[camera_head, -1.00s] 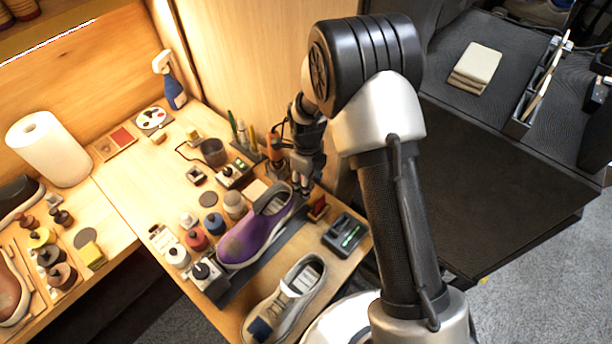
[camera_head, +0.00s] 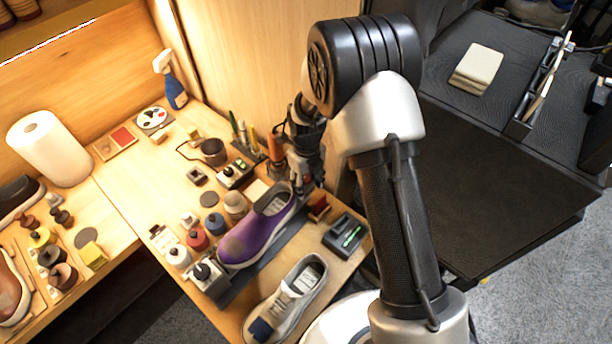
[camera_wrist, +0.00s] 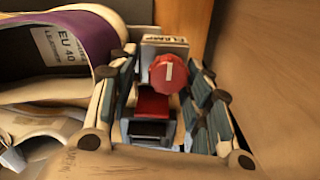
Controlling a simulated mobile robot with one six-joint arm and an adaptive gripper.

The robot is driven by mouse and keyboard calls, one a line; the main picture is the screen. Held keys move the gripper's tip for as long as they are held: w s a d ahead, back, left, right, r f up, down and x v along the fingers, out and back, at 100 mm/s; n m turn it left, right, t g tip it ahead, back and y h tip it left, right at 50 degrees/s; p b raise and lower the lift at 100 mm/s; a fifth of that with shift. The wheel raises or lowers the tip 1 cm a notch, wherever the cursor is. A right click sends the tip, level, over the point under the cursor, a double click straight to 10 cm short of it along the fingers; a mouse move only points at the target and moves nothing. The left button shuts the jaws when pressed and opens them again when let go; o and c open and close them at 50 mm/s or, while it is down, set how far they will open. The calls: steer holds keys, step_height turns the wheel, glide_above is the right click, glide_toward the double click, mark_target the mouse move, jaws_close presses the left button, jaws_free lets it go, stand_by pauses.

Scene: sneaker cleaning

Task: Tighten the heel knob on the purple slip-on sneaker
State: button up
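The purple slip-on sneaker (camera_head: 258,238) lies on a dark stand on the bench, its heel end toward my gripper. In the wrist view its heel and the EU 40 insole label (camera_wrist: 62,48) show at upper left. The red heel knob (camera_wrist: 168,73), marked with a white line, sits on a block labelled CLAMP (camera_wrist: 165,41). My gripper (camera_wrist: 164,62) is open, with one finger on each side of the knob. A gap shows at the left finger; whether the right finger touches is unclear. In the head view, my gripper (camera_head: 306,184) is at the heel and the knob is hidden.
A red block (camera_wrist: 152,104) shows below the knob between my fingers. A grey sneaker (camera_head: 290,297) lies in front of the purple one. Bottles (camera_head: 197,239) and a wooden wall (camera_head: 260,70) are close by.

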steer(key=shift+w+a+r+t+p, duration=0.15)
steer(key=shift+w+r+p, duration=0.1)
steer(key=shift+w+r, duration=0.3)
steer(key=shift+w+a+r+t+p, duration=0.2)
steer(key=shift+w+r, duration=0.2)
steer(key=shift+r, duration=0.2)
steer(key=shift+s+r+p, duration=0.15)
steer(key=shift+r+p, duration=0.55)
steer(key=shift+r, duration=0.25)
steer(key=shift+s+d+r+p, duration=0.1)
steer(key=shift+d+r+p, duration=0.05)
steer(key=shift+r+p, duration=0.35)
steer(key=shift+f, duration=0.1)
